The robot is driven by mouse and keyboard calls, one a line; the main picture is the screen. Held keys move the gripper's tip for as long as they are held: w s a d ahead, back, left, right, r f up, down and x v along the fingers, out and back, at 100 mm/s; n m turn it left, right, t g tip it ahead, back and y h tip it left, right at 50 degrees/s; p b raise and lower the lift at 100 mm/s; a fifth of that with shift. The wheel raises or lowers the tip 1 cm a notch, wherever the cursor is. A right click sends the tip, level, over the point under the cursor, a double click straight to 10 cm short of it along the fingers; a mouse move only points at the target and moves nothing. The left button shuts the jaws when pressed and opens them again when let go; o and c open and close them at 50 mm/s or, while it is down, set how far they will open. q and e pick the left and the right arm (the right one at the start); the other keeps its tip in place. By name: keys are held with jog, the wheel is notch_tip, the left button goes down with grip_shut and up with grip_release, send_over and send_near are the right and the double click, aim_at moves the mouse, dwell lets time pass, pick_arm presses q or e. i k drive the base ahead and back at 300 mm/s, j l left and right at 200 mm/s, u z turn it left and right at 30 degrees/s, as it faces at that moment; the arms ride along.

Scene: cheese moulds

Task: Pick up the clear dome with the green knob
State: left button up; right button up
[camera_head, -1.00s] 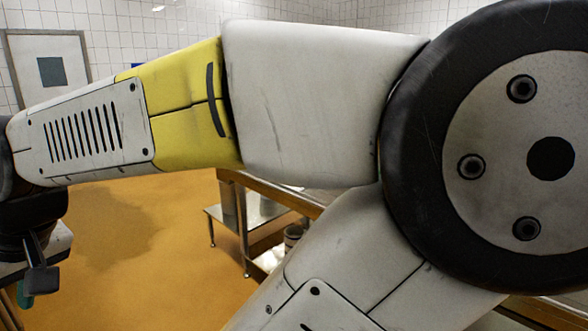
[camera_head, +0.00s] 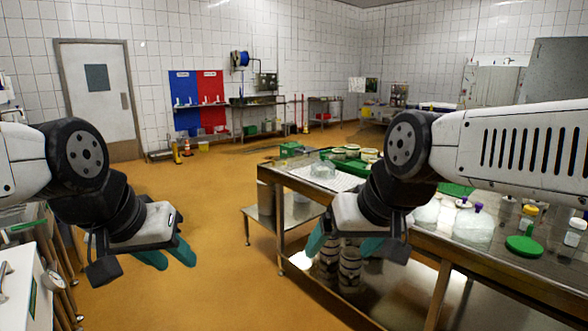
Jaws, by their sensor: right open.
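Several clear domes stand on the steel table on the right. One clear dome (camera_head: 474,227) carries a purple knob. Another clear dome (camera_head: 425,212) stands to its left, partly behind my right arm. A third, low clear dome (camera_head: 322,171) sits on a white mat near the table's left end. I cannot make out a green knob on any of them. My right gripper (camera_head: 345,246) is open and empty, in front of the table's near edge. My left gripper (camera_head: 166,256) hangs over the floor, well left of the table, with its teal fingers apart and nothing between them.
The steel table (camera_head: 290,181) also holds a green disc (camera_head: 522,247), small jars and green trays with pale moulds. My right arm hides part of its top. A white cabinet (camera_head: 25,275) stands at the lower left. Open orange floor (camera_head: 215,215) lies between.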

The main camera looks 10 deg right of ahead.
aim_at(322, 169)
jog(key=k+z, duration=0.1)
jog(key=z, duration=0.4)
jog(key=i+j+u, duration=0.15)
jog(key=i, duration=3.2)
